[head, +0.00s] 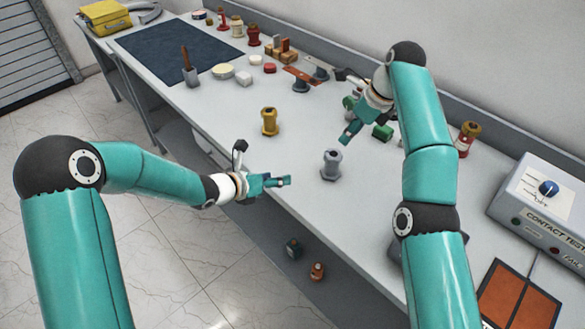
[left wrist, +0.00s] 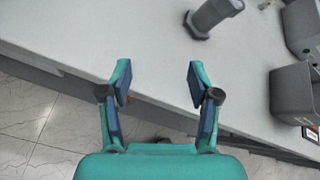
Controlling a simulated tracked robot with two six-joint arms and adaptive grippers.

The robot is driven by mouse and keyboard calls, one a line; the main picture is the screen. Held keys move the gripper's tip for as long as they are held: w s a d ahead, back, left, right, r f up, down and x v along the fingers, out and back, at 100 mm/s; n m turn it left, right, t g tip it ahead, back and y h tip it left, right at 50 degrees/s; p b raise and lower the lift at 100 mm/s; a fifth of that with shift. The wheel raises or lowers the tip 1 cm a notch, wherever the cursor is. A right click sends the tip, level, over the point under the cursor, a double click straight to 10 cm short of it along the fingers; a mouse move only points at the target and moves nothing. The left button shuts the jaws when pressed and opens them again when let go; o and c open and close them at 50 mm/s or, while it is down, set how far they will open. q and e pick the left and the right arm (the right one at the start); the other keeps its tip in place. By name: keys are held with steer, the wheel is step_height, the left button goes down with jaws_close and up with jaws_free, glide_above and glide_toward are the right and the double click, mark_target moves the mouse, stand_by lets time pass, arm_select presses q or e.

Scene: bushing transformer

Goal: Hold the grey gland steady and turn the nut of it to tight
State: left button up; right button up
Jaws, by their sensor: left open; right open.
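The grey gland (head: 331,165) stands upright on the bench near its front edge. Its nut appears to be the wider collar at the top (head: 332,155). In the left wrist view the gland (left wrist: 212,16) shows at the top, beyond my fingers and partly cut off. My left gripper (head: 288,181) is open and empty at the bench's front edge, to the left of the gland and apart from it. It also shows open in the left wrist view (left wrist: 158,85). My right gripper (head: 348,133) is open and empty, above the bench, behind and right of the gland, not touching it.
A brass gland (head: 269,121) stands left of the grey one. Green parts (head: 382,132) lie near my right gripper. A red and brass piece (head: 467,138) and a contact tester box (head: 540,205) are at the right. The bench (head: 300,140) around the grey gland is clear.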

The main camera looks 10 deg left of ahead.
mark_target(338, 161)
arm_select(q)
steer(key=d+r+m, duration=0.1)
steer(key=m, duration=0.1)
steer(key=d+r+m+h, duration=0.1)
steer(key=d+m, duration=0.1)
steer(key=d+r+m+h, duration=0.1)
steer(key=r+m, duration=0.1)
steer(key=shift+w+d+m, duration=0.2)
steer(key=shift+d+m, duration=0.05)
steer(key=shift+m, duration=0.45)
steer(key=x, duration=1.1)
steer(key=d+r+x, duration=0.1)
steer(key=x, duration=0.5)
steer(key=shift+s+d, duration=0.1)
steer(key=shift+s, duration=0.1)
jaws_close()
